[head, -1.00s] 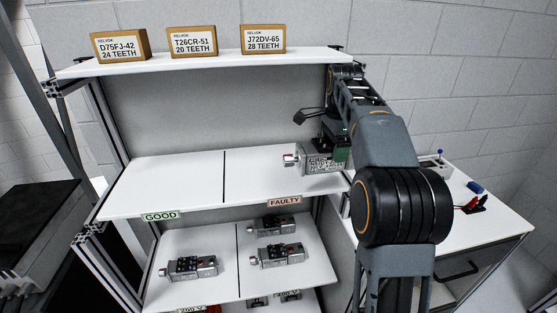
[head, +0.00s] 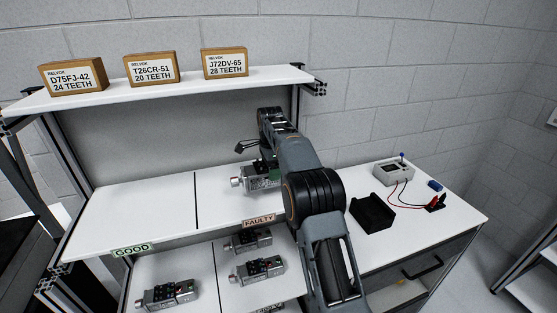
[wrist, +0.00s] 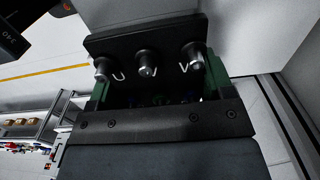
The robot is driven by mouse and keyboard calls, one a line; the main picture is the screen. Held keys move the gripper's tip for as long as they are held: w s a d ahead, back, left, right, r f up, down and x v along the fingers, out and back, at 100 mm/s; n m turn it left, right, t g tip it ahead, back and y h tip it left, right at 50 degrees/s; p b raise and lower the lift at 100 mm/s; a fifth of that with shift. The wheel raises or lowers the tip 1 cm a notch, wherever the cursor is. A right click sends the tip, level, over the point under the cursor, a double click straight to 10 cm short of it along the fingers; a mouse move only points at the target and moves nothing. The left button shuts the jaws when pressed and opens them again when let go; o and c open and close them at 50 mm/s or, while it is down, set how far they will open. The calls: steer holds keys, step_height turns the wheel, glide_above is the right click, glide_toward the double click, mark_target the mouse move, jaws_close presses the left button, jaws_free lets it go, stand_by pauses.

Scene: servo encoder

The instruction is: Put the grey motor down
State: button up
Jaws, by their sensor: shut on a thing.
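The grey motor (head: 238,182) is in my gripper (head: 264,170), over the right, FAULTY side of the middle shelf (head: 150,205). The motor lies level with its shaft end pointing left. I cannot tell whether it touches the shelf. My arm hides its right end and most of the fingers. In the wrist view, a black terminal plate (wrist: 148,45) with three posts and letters such as U and V fills the middle, with green parts beside it. The FAULTY label (head: 259,221) and GOOD label (head: 131,250) are on the shelf's front edge.
Several similar motors lie on the lower shelf, one (head: 168,294) on its left side. Three labelled boxes, one of them J72DV-65 (head: 224,64), stand on the top shelf. The bench at right holds a black tray (head: 372,212) and a meter (head: 393,173) with leads.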

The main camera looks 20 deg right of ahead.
steer(key=shift+w+a+f+p, duration=0.4)
steer(key=shift+w+f, duration=0.35)
steer(key=shift+f, duration=1.6)
steer(key=shift+f, duration=0.1)
steer(key=o, duration=1.8)
steer(key=shift+f, duration=0.15)
steer(key=shift+o, duration=0.2)
steer(key=shift+n, duration=0.3)
steer(key=r, duration=0.9)
steer(key=shift+s, duration=0.4)
steer(key=s+r, duration=0.1)
steer(key=s+r+n, duration=0.1)
steer(key=s+r+n+t, duration=0.1)
steer(key=shift+s+a+r, duration=0.25)
steer(key=shift+a+r, duration=0.15)
steer(key=s+a+r+n+t, duration=0.15)
steer(key=s+n, duration=0.25)
steer(key=s, duration=0.5)
steer(key=s+r+n+t, duration=0.1)
steer(key=s+r+n, duration=0.1)
steer(key=s+n, duration=0.45)
steer(key=s+f+n+t, duration=0.1)
steer(key=s+f+n, duration=0.1)
steer(key=s+f, duration=0.2)
steer(key=s+a+f+n, duration=0.1)
steer(key=s+f+n, duration=0.2)
steer(key=s, duration=0.8)
steer(key=shift+s+f+t, duration=0.25)
steer(key=shift+f+t, duration=0.1)
steer(key=shift+f, duration=0.05)
